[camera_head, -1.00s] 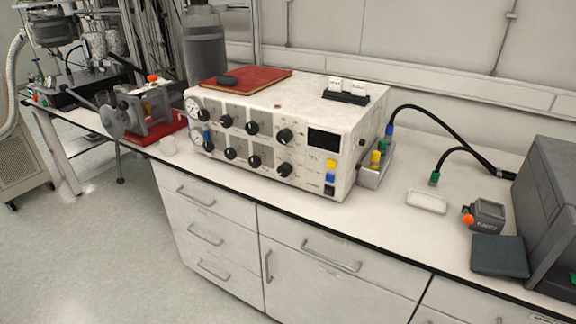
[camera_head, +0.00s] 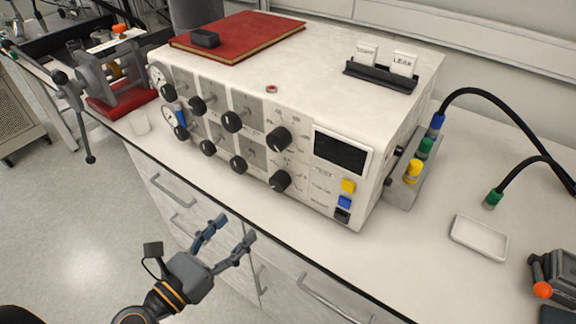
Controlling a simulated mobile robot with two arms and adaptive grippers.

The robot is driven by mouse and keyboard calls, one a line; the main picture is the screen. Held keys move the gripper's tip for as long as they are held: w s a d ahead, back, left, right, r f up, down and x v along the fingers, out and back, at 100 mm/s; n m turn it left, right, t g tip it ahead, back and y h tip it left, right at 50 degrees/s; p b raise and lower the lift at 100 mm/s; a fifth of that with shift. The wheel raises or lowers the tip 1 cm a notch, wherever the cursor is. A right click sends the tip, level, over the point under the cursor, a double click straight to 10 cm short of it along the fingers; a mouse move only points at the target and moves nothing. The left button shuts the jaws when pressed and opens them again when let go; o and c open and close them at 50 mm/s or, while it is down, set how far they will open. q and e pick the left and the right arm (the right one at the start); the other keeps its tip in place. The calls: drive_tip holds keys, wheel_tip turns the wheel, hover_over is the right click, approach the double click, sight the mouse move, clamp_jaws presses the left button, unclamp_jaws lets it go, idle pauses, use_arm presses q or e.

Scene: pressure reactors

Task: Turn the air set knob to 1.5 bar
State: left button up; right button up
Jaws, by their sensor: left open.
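A white control box (camera_head: 330,108) stands on the bench. Its front panel carries two rows of black knobs, such as an upper right knob (camera_head: 279,139) and a lower right knob (camera_head: 280,181). Two round gauges sit at the panel's left end, an upper gauge (camera_head: 157,77) and a lower gauge (camera_head: 169,117). I cannot read the labels or the gauge needles, so I cannot tell which knob is the air set knob. My left gripper (camera_head: 231,236) is open and empty, in front of the bench drawers, below the panel and apart from it. My right gripper is not in view.
A grey clamp device on a red base (camera_head: 122,102) stands left. A white tray (camera_head: 478,238) and hoses are right. The bench's front strip is narrow.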

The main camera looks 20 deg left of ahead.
sight(275, 186)
use_arm(q)
drive_tip(key=p+x, duration=0.2)
drive_tip(key=x, duration=0.2)
drive_tip(key=r+p+x, duration=0.1)
drive_tip(key=p+x, duration=0.1)
drive_tip(key=x, duration=0.2)
drive_tip(key=p+x, duration=0.2)
drive_tip(key=x, duration=0.2)
drive_tip(key=shift+w+d+r, duration=0.1)
drive_tip(key=shift+d+r, duration=0.15)
drive_tip(key=shift+d, duration=0.05)
drive_tip(key=shift+w+d+f, duration=0.1)
drive_tip(key=shift+w+d, duration=0.1)
drive_tip(key=shift+w, duration=0.35)
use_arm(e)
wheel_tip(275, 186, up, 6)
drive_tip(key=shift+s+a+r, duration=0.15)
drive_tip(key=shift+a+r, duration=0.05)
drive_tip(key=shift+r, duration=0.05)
use_arm(q)
drive_tip(key=c, duration=1.2)
